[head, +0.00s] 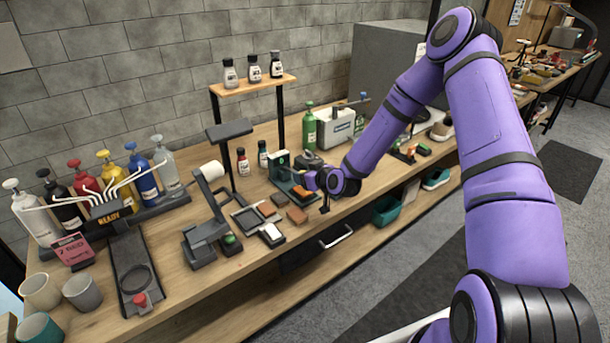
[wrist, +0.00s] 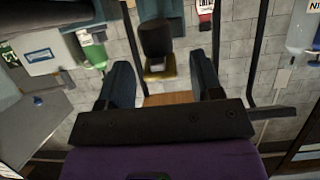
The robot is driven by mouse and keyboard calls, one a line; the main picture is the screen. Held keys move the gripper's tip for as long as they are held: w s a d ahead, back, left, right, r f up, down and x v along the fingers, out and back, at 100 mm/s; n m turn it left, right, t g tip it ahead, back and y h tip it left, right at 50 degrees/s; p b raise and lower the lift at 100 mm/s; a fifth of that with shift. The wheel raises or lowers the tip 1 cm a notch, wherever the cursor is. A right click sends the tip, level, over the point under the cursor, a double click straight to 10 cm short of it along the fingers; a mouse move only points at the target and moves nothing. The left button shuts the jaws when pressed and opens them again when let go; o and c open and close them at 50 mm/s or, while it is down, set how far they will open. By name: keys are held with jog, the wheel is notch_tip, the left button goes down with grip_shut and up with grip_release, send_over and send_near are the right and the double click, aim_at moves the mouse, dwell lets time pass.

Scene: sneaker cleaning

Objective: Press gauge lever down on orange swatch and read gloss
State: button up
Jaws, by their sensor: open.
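A teal gauge (head: 280,166) stands on a dark base at the middle of the bench in the head view. A small orange patch (head: 300,191) shows low on it, probably the swatch, partly hidden by my wrist. My gripper (head: 311,181) is close to the gauge's right side. In the wrist view my gripper (wrist: 165,88) is open, with its two dark fingers apart. A black cylindrical knob (wrist: 155,38) above a yellowish piece (wrist: 159,72) lies in line with the gap, beyond the fingertips. I cannot tell whether it is the lever end. No gloss reading is legible.
A green bottle (head: 309,129) and a grey box (head: 336,128) stand behind my wrist. Brown blocks (head: 297,215) and a white-topped device (head: 272,235) lie in front of the gauge. A shelf (head: 252,84) with small bottles stands behind. Pump bottles line the left.

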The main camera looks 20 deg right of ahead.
jog(key=v, duration=0.9)
jog(key=shift+s, duration=0.35)
jog(key=shift+d+r, duration=0.1)
jog(key=shift+r, duration=0.05)
